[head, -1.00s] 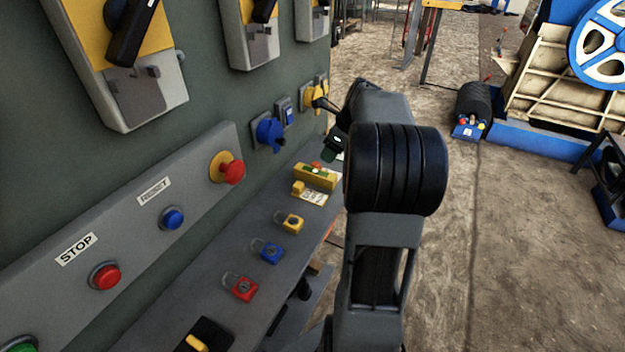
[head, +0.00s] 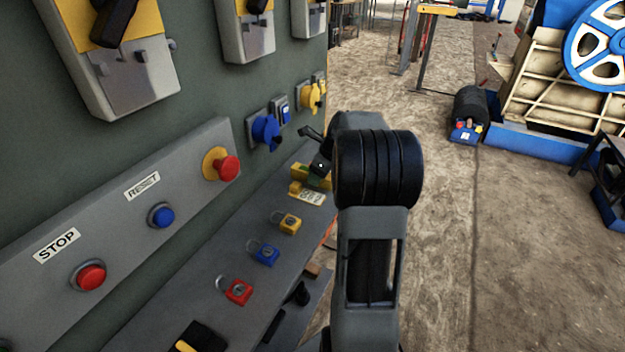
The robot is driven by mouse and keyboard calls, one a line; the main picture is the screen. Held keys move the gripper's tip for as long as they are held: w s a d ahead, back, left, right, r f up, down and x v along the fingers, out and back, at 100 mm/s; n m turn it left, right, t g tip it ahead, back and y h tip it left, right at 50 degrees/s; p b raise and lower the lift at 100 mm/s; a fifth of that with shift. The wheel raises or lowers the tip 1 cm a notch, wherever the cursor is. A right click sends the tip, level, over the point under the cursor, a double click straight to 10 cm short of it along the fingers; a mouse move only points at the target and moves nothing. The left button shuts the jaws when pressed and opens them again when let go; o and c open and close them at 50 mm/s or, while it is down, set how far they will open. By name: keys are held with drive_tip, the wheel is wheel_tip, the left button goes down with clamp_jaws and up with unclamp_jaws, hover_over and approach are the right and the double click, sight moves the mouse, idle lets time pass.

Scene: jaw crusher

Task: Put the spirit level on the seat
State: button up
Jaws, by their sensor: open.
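The spirit level (head: 303,172) is a short yellow bar lying on the far end of the grey shelf (head: 225,262) of the control panel, in the head view. My gripper (head: 317,150) is open, with its dark fingers over the level and covering part of it. I cannot tell whether a finger touches the level. My arm hides the area to the right of the level. I cannot make out a seat in this view.
A yellow tag-like item (head: 305,195) lies just in front of the level. Yellow (head: 289,223), blue (head: 266,254) and red (head: 238,291) padlocks line the shelf. The panel wall with a blue socket (head: 266,131) stands close left. Open dirt floor (head: 435,250) lies right.

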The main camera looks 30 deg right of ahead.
drive_tip(key=shift+f, duration=0.15)
drive_tip(key=c, duration=0.8)
drive_tip(key=shift+c, duration=0.2)
